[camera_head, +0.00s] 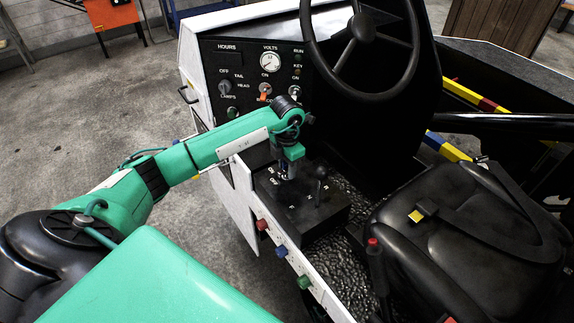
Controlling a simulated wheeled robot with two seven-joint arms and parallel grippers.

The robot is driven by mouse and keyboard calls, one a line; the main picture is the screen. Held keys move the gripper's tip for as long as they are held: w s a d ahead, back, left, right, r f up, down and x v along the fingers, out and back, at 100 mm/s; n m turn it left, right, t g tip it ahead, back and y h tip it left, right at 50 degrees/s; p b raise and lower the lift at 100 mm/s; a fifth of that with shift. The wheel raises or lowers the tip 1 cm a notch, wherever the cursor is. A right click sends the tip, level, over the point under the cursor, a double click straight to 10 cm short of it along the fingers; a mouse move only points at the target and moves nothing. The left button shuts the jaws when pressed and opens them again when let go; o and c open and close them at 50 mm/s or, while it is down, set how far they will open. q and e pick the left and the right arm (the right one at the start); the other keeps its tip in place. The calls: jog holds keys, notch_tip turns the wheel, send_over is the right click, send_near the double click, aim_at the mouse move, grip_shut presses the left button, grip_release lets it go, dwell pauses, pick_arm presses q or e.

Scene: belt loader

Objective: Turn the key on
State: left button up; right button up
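My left arm reaches in from the left over the loader's side. No key shows clearly at this spot; the gripper covers part of the surface there. On the upright dashboard (237,66), a red-orange switch (264,96) and another control (294,92) sit below ON labels. A KEY label stands by the indicator lights. My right gripper is out of view.
A black-knobbed lever (321,174) stands on the console just right of the gripper. The steering wheel (361,28) is above, and the black seat (465,235) is at right. Red, blue and green knobs (281,252) line the white side panel. Open concrete floor lies left.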

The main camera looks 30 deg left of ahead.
pick_arm(q)
jog(key=c, duration=0.7)
grip_shut()
